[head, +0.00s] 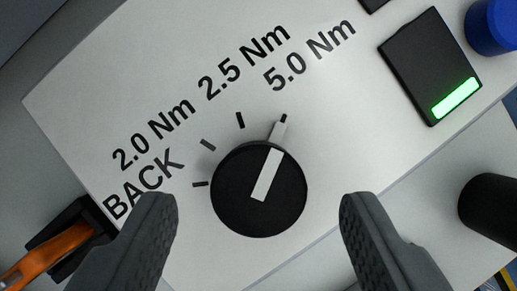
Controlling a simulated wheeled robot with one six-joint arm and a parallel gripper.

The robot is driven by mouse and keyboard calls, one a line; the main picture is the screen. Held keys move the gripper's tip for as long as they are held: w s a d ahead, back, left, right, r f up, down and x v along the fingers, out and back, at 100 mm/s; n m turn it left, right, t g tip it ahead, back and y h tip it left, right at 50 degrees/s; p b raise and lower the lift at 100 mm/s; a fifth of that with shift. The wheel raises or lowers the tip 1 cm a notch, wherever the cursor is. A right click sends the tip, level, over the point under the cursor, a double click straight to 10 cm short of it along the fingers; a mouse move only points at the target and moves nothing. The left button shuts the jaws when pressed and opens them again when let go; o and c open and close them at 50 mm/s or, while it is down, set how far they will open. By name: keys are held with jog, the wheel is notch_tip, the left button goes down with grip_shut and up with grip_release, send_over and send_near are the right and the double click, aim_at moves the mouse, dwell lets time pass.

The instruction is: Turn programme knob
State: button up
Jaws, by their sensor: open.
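The programme knob (259,190) is a round black dial with a white pointer bar, on a pale panel (75,100). Its pointer aims up and slightly right, in line with the tick nearest the "5.0 Nm" label (309,54). Other ticks stand to its left, by the labels "2.5 Nm" (243,62), "2.0 Nm" (153,134) and "BACK" (144,184). My gripper (258,215) is open. One finger is left of the knob and one is right, with clear gaps and no visible contact.
A black switch with a lit green bar (430,66) is at the upper right, beside a blue round part (494,25). A black cylinder (492,208) stands at the right edge. An orange part (48,258) in a black holder is at the lower left.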

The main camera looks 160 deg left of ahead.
aim_at(259, 184)
jog(key=shift+x, duration=1.05)
jog(key=c, duration=1)
jog(key=shift+n, duration=0.4)
jog(key=n+y, duration=0.1)
jog(key=n, duration=0.2)
jog(key=shift+d+n+y, duration=0.15)
jog(key=shift+n+y, duration=0.15)
jog(key=shift+y, duration=0.1)
jog(key=shift+n+y, duration=0.6)
jog(key=shift+n, duration=1.1)
